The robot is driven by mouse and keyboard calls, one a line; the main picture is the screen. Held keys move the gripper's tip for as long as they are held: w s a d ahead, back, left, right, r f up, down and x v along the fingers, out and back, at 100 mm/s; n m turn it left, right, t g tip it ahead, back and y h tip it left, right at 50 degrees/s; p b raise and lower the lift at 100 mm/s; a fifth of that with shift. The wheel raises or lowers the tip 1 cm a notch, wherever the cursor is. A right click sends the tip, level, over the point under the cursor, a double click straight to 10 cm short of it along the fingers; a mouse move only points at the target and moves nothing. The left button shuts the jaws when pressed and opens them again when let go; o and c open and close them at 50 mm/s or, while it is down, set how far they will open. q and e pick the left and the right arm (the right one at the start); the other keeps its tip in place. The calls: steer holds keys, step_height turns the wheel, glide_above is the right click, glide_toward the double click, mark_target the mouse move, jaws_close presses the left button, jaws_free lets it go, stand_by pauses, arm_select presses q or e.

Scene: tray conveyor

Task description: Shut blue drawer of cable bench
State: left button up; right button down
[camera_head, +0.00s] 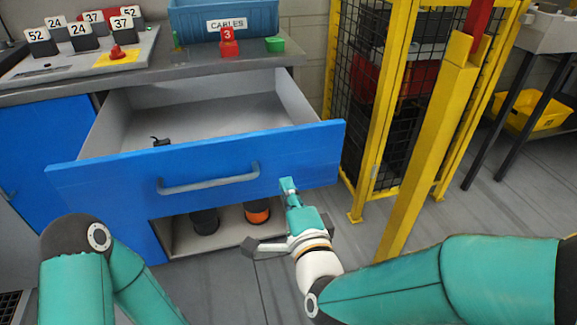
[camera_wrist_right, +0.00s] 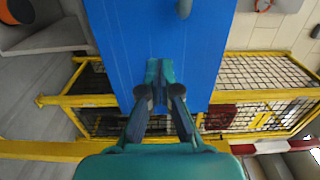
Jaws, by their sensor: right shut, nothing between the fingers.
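The blue drawer (camera_head: 120,184) of the cable bench is pulled well out, its grey inside showing. A grey bar handle (camera_head: 208,180) runs across its front. A small black item (camera_head: 161,142) lies in the drawer near the front. My right gripper (camera_head: 288,186) is shut and empty, its fingertips at the drawer front to the right of the handle. In the right wrist view the shut fingertips (camera_wrist_right: 160,72) lie over the blue front; whether they touch it I cannot tell. My left arm shows at lower left, but its gripper is not visible.
On the benchtop (camera_head: 185,68) stand a blue CABLES bin (camera_head: 190,20), a red block marked 3 (camera_head: 229,46) and a rack of number tags (camera_head: 75,66). Spools (camera_head: 257,212) sit in the open shelf below the drawer. A yellow mesh cage (camera_head: 375,120) stands close on the right.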

mark_target(280, 168)
steer(key=shift+x, duration=2)
steer(key=shift+f, duration=0.1)
